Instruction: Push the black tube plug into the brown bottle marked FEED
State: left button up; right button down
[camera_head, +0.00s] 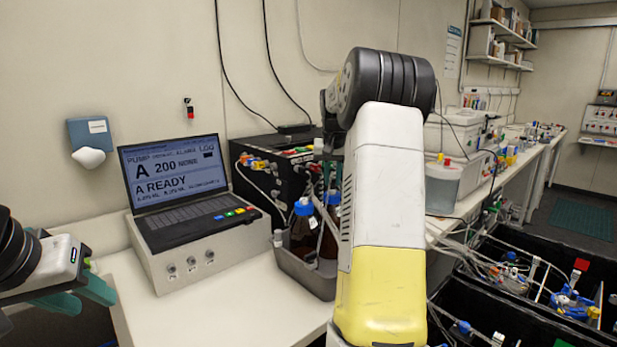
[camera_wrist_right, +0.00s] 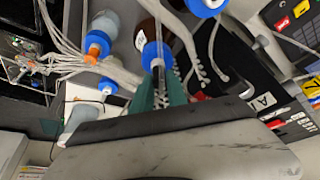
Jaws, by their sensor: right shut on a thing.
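Two brown bottles with blue caps stand in a grey tray (camera_head: 302,275) in the head view, one on the left (camera_head: 301,235) and one partly behind my right arm (camera_head: 329,238). I cannot read a FEED mark on either. In the right wrist view, a brown bottle (camera_wrist_right: 147,27) with a blue cap (camera_wrist_right: 156,52) is just beyond my right gripper (camera_wrist_right: 161,80). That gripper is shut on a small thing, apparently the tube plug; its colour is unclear. I cannot tell whether it touches the bottle. My left gripper (camera_head: 80,294) is open and empty at lower left.
A laptop-like controller (camera_head: 180,190) reading "A READY" sits on the white bench (camera_head: 220,315). A black pump box (camera_head: 262,185) stands behind the bottles. Loose tubes crowd this area. Black bins (camera_head: 490,310) with tubing are at right. The bench front is clear.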

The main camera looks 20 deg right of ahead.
jog(key=shift+f, duration=0.1)
jog(key=c, duration=1.2)
grip_release()
jog(key=shift+c, duration=0.2)
jog(key=v, duration=0.7)
jog(key=shift+r, duration=0.4)
jog(key=shift+s, duration=0.1)
